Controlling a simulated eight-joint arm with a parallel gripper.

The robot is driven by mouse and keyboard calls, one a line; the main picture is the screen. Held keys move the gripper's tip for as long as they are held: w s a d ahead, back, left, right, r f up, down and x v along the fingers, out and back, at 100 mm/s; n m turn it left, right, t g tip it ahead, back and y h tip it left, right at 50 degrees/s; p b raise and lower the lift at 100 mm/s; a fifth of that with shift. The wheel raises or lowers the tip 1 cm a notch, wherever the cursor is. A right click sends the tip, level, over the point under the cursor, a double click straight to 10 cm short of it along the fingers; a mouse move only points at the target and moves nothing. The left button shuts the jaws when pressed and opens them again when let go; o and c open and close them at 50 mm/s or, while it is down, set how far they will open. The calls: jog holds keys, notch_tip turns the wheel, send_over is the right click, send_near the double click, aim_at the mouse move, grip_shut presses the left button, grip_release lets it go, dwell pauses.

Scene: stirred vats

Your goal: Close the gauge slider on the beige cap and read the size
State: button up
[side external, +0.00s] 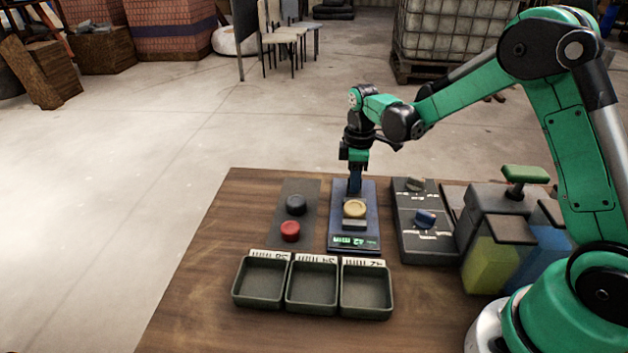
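The beige cap (355,208) lies on the blue gauge plate (340,237), against or very near a grey block (355,224) on its front side. A lit green display (353,241) at the plate's front edge seems to read 42 mm, though the digits are small. My gripper (355,190) points down at the far side of the cap, with its blue fingertips low over the plate. The gauge slider is not clearly distinguishable there; the fingers hide that area. I cannot tell whether the fingers are apart, or whether they touch the cap or slider.
A black cap (295,204) and a red cap (290,231) lie on a dark mat left of the gauge. Three empty labelled trays (258,297) stand in front. A grey panel with knobs (427,245) and coloured vats (492,268) stand to the right.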

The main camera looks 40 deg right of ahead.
jog(key=shift+r, duration=0.1)
jog(key=shift+r, duration=3.9)
jog(key=shift+s+r, duration=0.1)
jog(key=shift+r, duration=0.05)
jog(key=s+a+r+m+t, duration=0.3)
jog(key=s+a+m+t, duration=0.4)
jog(key=s+m, duration=0.2)
jog(key=s, duration=0.2)
jog(key=shift+s+r, duration=0.3)
jog(key=shift+r, duration=0.05)
